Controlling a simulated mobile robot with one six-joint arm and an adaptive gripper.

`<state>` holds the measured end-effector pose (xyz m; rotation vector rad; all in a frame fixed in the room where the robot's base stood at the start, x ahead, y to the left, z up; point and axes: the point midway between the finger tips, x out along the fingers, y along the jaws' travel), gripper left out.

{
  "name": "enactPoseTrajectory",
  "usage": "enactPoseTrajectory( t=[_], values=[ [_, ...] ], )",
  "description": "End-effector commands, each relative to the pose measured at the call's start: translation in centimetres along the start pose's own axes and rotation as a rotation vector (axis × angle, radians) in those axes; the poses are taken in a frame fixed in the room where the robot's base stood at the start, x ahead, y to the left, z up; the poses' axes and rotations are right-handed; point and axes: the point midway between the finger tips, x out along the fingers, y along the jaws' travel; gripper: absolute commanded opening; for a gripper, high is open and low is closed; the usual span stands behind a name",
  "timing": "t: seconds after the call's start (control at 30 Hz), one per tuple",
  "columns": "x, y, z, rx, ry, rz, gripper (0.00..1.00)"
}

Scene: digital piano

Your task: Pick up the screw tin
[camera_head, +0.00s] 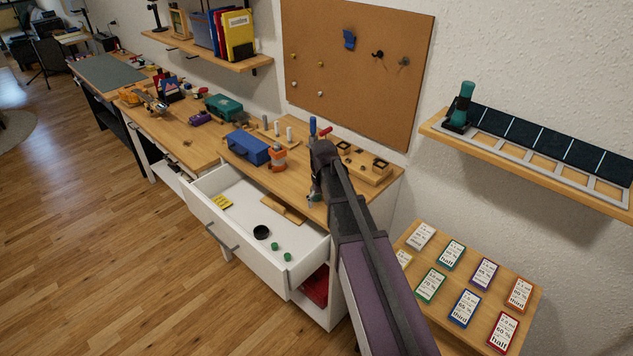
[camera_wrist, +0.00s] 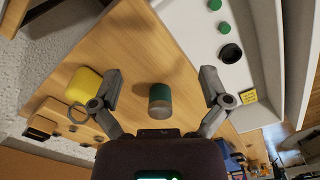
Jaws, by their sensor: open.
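A small upright cylinder with a green top and grey side, which I take for the screw tin (camera_wrist: 160,101), stands on the wooden bench top in the wrist view. My gripper (camera_wrist: 161,82) is open there, with one finger on each side of the tin and a gap on both sides. No contact shows. In the head view my gripper (camera_head: 313,194) is over the front part of the bench, near the open drawer. I cannot make out the tin in that view; my arm and gripper cover that area.
The white drawer (camera_head: 240,239) is open, holding a black round dish (camera_head: 262,232), green caps (camera_head: 275,246) and a yellow note (camera_head: 221,202). A yellow object (camera_wrist: 86,87) lies beside my left finger. A blue box (camera_head: 247,148) and an orange-and-white object (camera_head: 277,160) stand left of my gripper.

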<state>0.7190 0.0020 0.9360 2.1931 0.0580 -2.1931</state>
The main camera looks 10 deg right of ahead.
Motion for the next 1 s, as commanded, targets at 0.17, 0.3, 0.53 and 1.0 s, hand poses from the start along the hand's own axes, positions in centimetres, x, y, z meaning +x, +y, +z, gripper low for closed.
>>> enactPoseTrajectory(
  t=[0.17,0.3,0.53,1.0],
  values=[
    [-4.5,0.4,-5.6,-0.013,0.000,0.001,0.97],
    [-6.4,0.6,-8.4,-0.021,0.000,0.001,0.97],
    [-7.7,0.7,-10.6,-0.028,0.000,0.001,0.97],
    [-7.5,0.8,-10.7,-0.028,0.000,0.001,0.97]
  ],
)
